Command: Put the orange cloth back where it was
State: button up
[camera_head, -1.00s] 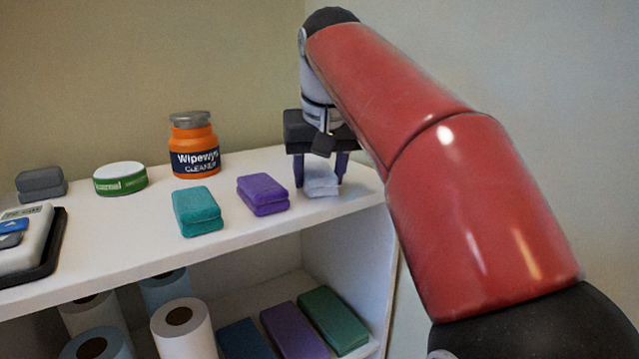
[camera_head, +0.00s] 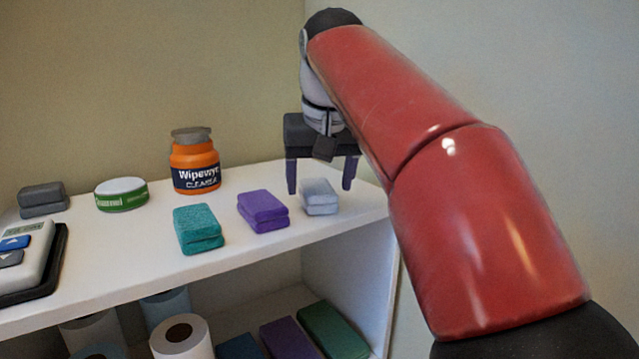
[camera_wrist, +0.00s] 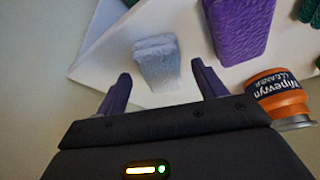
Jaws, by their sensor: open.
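I see no orange cloth in either view. A pale grey-white folded cloth (camera_head: 320,197) lies on the shelf top near its right end. It also shows in the wrist view (camera_wrist: 158,62), just beyond the fingertips. My gripper (camera_head: 319,180) is open and empty, its two purple fingers apart behind and above the pale cloth. In the wrist view my gripper (camera_wrist: 161,76) has nothing between its fingers. A purple folded cloth (camera_head: 262,211) and a teal folded cloth (camera_head: 198,229) lie in a row to the left of the pale one.
An orange cleaner jar (camera_head: 195,165) stands behind the cloths. A green-and-white tin (camera_head: 121,195), a dark grey folded cloth (camera_head: 42,199) and a device on a black tray (camera_head: 50,275) are at left. Paper rolls (camera_head: 181,338) and folded cloths fill the lower shelf. A wall rises behind.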

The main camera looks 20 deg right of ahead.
jog(key=p+v, duration=0.3)
jog(key=v, duration=0.7)
jog(key=s+f, duration=0.5)
jog(key=f, duration=0.5)
jog(key=s+f, duration=0.5)
jog(key=f, duration=0.6)
jog(key=s+f+t, duration=0.1)
jog(key=s+f, duration=0.5)
jog(key=f, duration=0.5)
jog(key=shift+d+n, duration=0.15)
jog(key=shift+n, duration=0.25)
